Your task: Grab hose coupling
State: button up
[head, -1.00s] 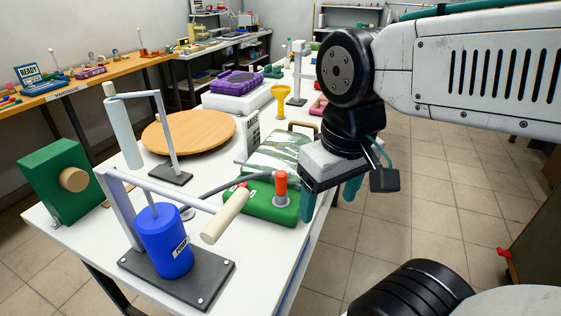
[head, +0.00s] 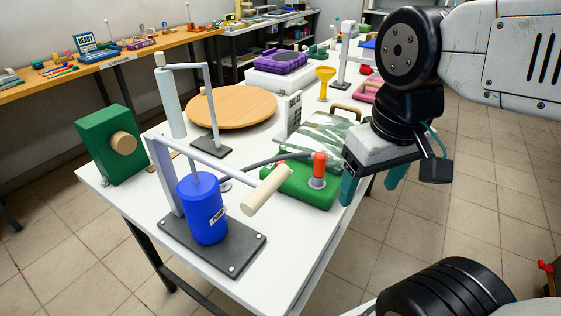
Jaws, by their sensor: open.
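An orange-red upright cylinder with a grey collar (head: 319,168), which looks like the hose coupling, stands on a green base (head: 300,188) near the table's right edge. A grey hose (head: 262,160) runs from the blue pump (head: 203,208) side toward the green base; where it ends is hard to tell. My gripper (head: 372,187) points down with its teal fingers apart and nothing between them. It is right of the orange-red cylinder, at or beyond the table edge, and appears not to touch it.
The pump's cream handle (head: 266,190) juts toward the green base. A camouflage-patterned bag (head: 318,135) lies behind it. A round wooden board (head: 232,106), a green box (head: 112,145) and a yellow funnel (head: 325,80) also occupy the white table (head: 262,284). Open tiled floor lies to the right.

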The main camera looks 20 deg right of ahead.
aim_at(318, 174)
jog(key=u, duration=0.05)
jog(key=k, duration=0.5)
jog(key=z, duration=2.4)
jog(key=k, duration=0.95)
jog(key=u, duration=1.2)
jog(key=i, duration=0.5)
